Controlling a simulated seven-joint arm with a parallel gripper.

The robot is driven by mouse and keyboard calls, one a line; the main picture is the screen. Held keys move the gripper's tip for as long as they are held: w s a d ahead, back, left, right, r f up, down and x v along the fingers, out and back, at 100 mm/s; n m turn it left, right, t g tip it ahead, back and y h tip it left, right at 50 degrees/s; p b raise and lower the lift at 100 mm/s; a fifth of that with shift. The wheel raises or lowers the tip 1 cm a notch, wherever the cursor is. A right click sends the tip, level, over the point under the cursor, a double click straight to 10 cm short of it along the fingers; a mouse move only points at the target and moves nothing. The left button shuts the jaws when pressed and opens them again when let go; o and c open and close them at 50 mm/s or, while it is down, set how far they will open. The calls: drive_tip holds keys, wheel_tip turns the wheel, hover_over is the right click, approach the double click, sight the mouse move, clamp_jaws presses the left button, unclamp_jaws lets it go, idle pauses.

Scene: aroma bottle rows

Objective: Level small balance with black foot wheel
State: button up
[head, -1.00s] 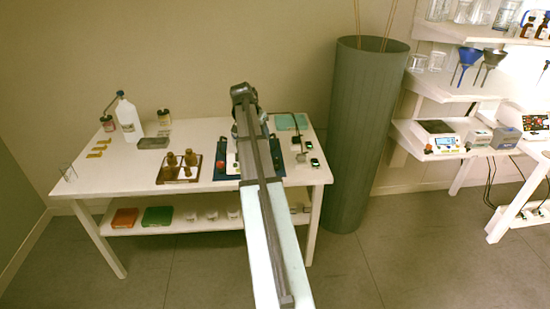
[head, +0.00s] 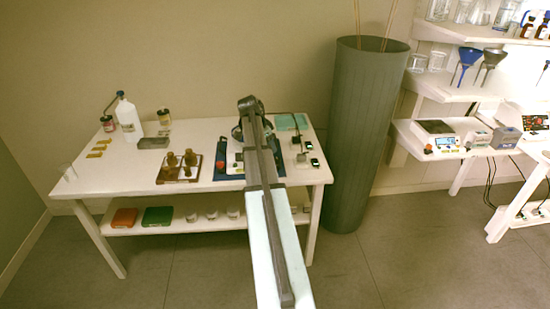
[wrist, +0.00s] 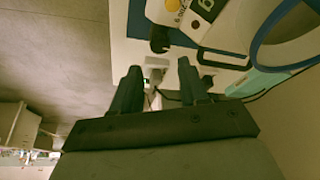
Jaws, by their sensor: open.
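The small balance is on the blue mat (head: 222,174) at the right of the table. My arm covers much of it in the head view. In the wrist view a white body (wrist: 190,18), apparently the balance, shows at the top with a yellow round spot and a dark label. A black round part (wrist: 159,39), which looks like the foot wheel, is at its edge above the blue mat (wrist: 138,20). My gripper (wrist: 158,74) is open and empty. The black part shows beyond the gap between the fingers, apart from them. My arm hides the gripper in the head view.
A blue ring-shaped thing (wrist: 258,45) and a teal item (wrist: 262,80) are close on the right in the wrist view. Small devices (head: 308,146) stand right of the mat. A tray of brown weights (head: 180,166) stands left.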

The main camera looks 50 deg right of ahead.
sight(277, 160)
drive_tip(key=x, duration=0.7)
drive_tip(key=shift+s+d+f, duration=0.1)
drive_tip(key=shift+d+f, duration=0.05)
drive_tip(key=shift+f, duration=0.25)
drive_tip(key=shift+c, duration=0.4)
drive_tip(key=c, duration=0.7)
drive_tip(key=n, duration=0.1)
drive_tip(key=n+t, duration=0.1)
drive_tip(key=n, duration=0.1)
drive_tip(key=n+t, duration=0.1)
drive_tip(key=n, duration=0.1)
drive_tip(key=shift+s, duration=0.3)
drive_tip(key=n+t, duration=0.1)
drive_tip(key=n, duration=0.2)
drive_tip(key=n+t, duration=0.1)
drive_tip(key=n, duration=0.2)
drive_tip(key=shift+s+d+n+y, duration=0.1)
drive_tip(key=shift+s+n+y, duration=0.05)
drive_tip(key=shift+n+y, duration=0.2)
